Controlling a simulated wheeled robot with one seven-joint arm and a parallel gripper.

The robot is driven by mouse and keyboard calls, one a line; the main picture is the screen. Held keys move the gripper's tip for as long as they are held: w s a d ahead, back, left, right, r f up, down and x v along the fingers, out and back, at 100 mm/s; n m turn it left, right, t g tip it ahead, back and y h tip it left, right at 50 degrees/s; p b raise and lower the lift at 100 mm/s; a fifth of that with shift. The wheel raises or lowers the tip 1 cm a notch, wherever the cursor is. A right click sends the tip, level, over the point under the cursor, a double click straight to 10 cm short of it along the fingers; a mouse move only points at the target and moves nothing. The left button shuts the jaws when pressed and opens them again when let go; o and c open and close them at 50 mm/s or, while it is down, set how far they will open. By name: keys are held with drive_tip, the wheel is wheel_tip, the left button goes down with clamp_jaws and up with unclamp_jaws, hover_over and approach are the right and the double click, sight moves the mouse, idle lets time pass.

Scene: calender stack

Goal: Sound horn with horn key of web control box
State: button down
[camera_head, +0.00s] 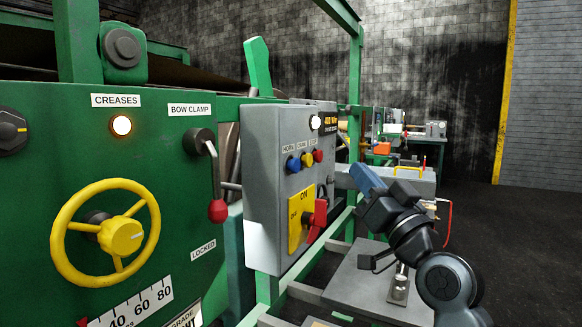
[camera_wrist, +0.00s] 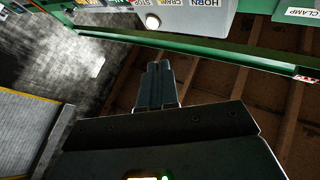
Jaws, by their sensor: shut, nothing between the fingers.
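The grey control box (camera_head: 262,200) stands left of centre in the head view. Its face carries a blue key (camera_head: 293,164), a yellow key (camera_head: 307,160) and a red key (camera_head: 318,155) in a row under small labels. In the wrist view part of the box (camera_wrist: 200,24) shows upside down at the top edge. Its labels read HORN (camera_wrist: 208,3), CRAWL and STOP; HORN is the label at the blue key's end of the row. My gripper (camera_head: 358,172) is right of the box face and apart from it. In the wrist view its fingers (camera_wrist: 157,66) are together and empty.
Below the keys is a yellow switch plate (camera_head: 295,226) with a red handle (camera_head: 317,219). A lit white lamp (camera_head: 315,122) is above. The green machine panel (camera_head: 180,140) with a yellow handwheel (camera_head: 60,240) fills the left. Green rails run below and behind the box.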

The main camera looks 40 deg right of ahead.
sight(294, 165)
drive_tip(key=w+a+p, duration=0.3)
drive_tip(key=w, duration=0.5)
drive_tip(key=shift+w, duration=0.15)
idle(2.2)
drive_tip(key=shift+w+a, duration=0.1)
drive_tip(key=shift+w, duration=0.3)
drive_tip(key=shift+w+a+p, duration=0.2)
drive_tip(key=shift+w+p, duration=0.15)
drive_tip(key=shift+w, duration=0.15)
idle(0.8)
drive_tip(key=shift+s, duration=0.1)
drive_tip(key=shift+s+d+b, duration=0.3)
drive_tip(key=shift+s+b, duration=0.15)
drive_tip(key=shift+s, duration=0.35)
